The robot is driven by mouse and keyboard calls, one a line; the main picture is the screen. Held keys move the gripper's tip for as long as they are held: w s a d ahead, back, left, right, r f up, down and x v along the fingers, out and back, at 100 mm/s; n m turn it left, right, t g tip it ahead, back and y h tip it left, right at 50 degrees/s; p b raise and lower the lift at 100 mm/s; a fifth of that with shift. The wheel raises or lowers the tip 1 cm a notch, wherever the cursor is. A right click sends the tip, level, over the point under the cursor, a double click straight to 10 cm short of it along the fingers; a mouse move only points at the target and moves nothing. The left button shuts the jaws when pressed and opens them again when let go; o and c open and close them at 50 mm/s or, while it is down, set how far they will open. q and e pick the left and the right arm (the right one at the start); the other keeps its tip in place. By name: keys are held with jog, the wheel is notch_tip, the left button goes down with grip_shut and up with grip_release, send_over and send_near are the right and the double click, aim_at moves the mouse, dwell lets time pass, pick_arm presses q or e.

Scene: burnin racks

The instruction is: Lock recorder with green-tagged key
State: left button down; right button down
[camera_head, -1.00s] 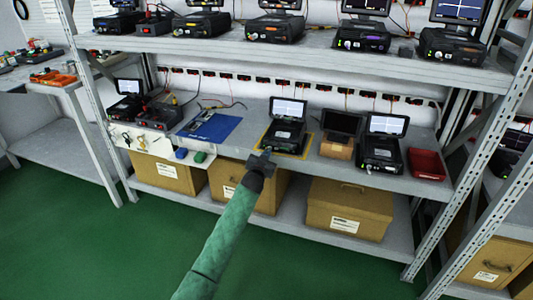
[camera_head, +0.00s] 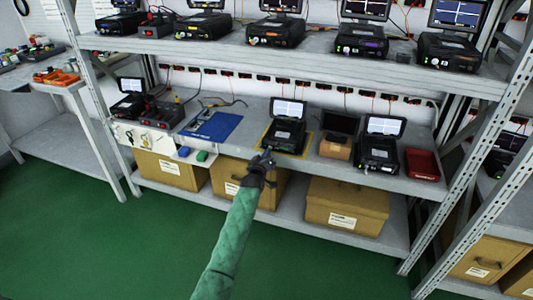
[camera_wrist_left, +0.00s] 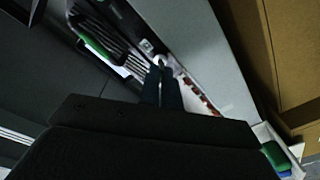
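A black recorder (camera_head: 285,134) with a raised, lit screen stands inside a yellow outline on the middle shelf. My left gripper (camera_head: 265,156) is just in front of it, at the shelf's front edge. In the left wrist view the fingers (camera_wrist_left: 161,84) are almost together and point at the recorder's front (camera_wrist_left: 122,22). A small pale bit shows at their tips; I cannot tell whether it is a key or part of the recorder. Small keys (camera_head: 128,138) hang on a white panel at the shelf's left; their tag colours are too small to tell. My right gripper is out of view.
A blue mat (camera_head: 212,126) lies left of the recorder. A green block (camera_head: 202,156) and blue block (camera_head: 184,152) sit at the front edge. Cardboard boxes (camera_head: 345,205) fill the lower shelf.

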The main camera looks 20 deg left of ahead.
pick_arm(q)
jog(key=shift+f+n, duration=0.1)
jog(key=shift+n, duration=0.9)
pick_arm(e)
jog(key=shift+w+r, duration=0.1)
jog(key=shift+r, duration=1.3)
pick_arm(q)
jog(key=c, duration=1.6)
grip_release()
jog(key=shift+s, duration=0.1)
jog(key=s, duration=0.7)
jog(key=shift+s, duration=0.3)
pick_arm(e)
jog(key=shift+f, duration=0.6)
